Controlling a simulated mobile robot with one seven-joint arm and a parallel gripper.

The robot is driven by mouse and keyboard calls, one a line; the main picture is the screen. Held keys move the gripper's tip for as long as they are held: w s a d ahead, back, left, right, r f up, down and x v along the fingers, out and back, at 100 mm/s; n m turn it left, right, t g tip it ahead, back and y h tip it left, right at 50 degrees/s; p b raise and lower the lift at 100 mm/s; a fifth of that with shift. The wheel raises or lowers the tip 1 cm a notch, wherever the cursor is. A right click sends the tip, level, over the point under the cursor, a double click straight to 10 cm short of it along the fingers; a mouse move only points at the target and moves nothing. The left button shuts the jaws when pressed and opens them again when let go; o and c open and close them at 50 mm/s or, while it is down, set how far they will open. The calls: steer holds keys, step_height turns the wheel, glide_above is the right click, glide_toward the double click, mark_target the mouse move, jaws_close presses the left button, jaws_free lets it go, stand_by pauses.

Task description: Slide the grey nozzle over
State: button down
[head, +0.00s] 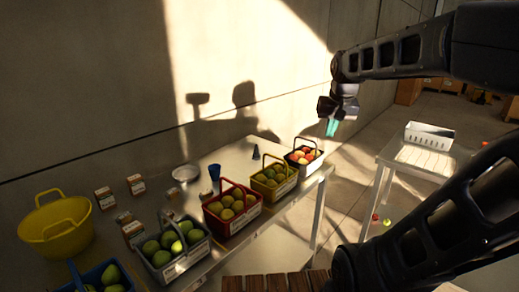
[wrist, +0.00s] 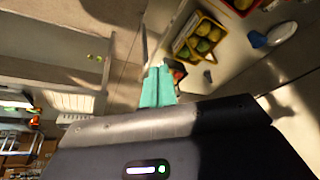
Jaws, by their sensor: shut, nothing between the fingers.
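A small dark grey cone, which looks like the nozzle (head: 254,154), stands on the metal table (head: 238,155) near the wall, behind the yellow basket. It also shows as a small grey shape in the wrist view (wrist: 208,76). My gripper (head: 331,128) is in the air above and right of the table's far end, apart from the nozzle. Its teal fingers (wrist: 157,86) are together and empty.
Baskets of fruit line the table's front edge: black (head: 300,166), yellow (head: 287,186), red (head: 246,212) and grey (head: 166,272). A blue cup (head: 214,172) and white bowl (head: 186,174) stand behind. A white crate (head: 428,142) is on the right table.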

mark_target(256, 151)
steer(key=w+a+r+m+g, duration=0.1)
steer(key=w+a+m, duration=0.15)
steer(key=w, duration=1.55)
steer(key=w+a+r+m+g, duration=0.1)
steer(key=w+a+m, duration=0.15)
steer(key=w, duration=1.55)
steer(key=w+a+f+g, duration=0.1)
steer(key=w+a+f, duration=0.1)
steer(key=w+f, duration=0.45)
steer(key=w+a+f, duration=0.3)
steer(key=w+f, duration=0.1)
steer(key=w, duration=0.5)
steer(key=w+a+f+m+g, duration=0.1)
steer(key=w+a+f, duration=0.1)
steer(key=w+f, duration=0.5)
steer(key=w+a+f+m, duration=0.2)
steer(key=w+a+f, duration=0.15)
steer(key=f, duration=1.55)
steer(key=shift+w+d, duration=0.2)
steer(key=shift+d, duration=0.2)
steer(key=shift+s+a+r, duration=0.2)
steer(key=shift+s+a, duration=0.25)
steer(key=shift+s+a+r, duration=0.15)
steer(key=shift+s+a, duration=0.25)
steer(key=shift+a, duration=0.05)
steer(key=shift+s+a+f, duration=0.1)
steer(key=shift+s+a, duration=0.45)
